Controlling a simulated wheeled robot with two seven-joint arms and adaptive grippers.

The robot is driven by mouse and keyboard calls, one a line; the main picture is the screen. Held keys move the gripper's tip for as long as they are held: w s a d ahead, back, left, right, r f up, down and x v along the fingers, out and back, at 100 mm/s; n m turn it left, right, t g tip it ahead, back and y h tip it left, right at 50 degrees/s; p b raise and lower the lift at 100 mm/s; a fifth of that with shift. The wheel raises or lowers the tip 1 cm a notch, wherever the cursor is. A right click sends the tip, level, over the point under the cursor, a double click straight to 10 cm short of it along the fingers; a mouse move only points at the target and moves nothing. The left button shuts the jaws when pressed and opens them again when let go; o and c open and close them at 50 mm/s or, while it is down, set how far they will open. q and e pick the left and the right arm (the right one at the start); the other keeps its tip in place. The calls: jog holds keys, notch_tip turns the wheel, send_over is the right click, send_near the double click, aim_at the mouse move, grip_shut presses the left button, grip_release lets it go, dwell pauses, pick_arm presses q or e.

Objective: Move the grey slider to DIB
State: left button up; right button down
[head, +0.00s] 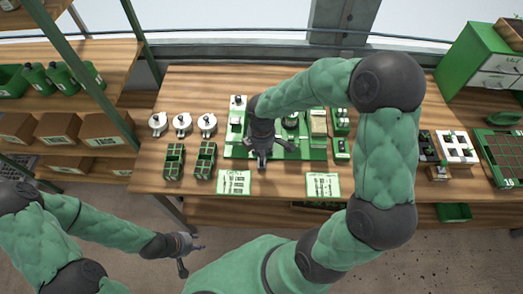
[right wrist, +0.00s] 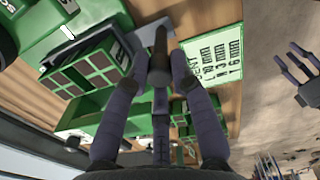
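My right gripper (head: 262,158) is over the front part of the green seeder station (head: 238,152), with its dark fingers pointing down. In the right wrist view its fingers (right wrist: 162,68) come close together beside a green block with dark square cells (right wrist: 93,72). A long grey bar (right wrist: 100,42) runs along that block and passes near the fingertips; I cannot tell whether it is the grey slider.
Printed cards (head: 233,182) and (head: 323,185) lie at the table's front. Two dark-celled green trays (head: 174,162) and (head: 205,160) and several round pots (head: 182,124) stand left of the station. A white block (head: 456,147) and a large green tray (head: 497,157) are at right.

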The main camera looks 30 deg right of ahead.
jog(key=w+a, duration=0.5)
jog(key=a, duration=0.3)
jog(key=shift+w+a, duration=0.2)
jog(key=shift+a, duration=0.15)
jog(key=c, duration=1.1)
grip_release()
jog(key=shift+a, duration=0.15)
jog(key=shift+o, duration=0.2)
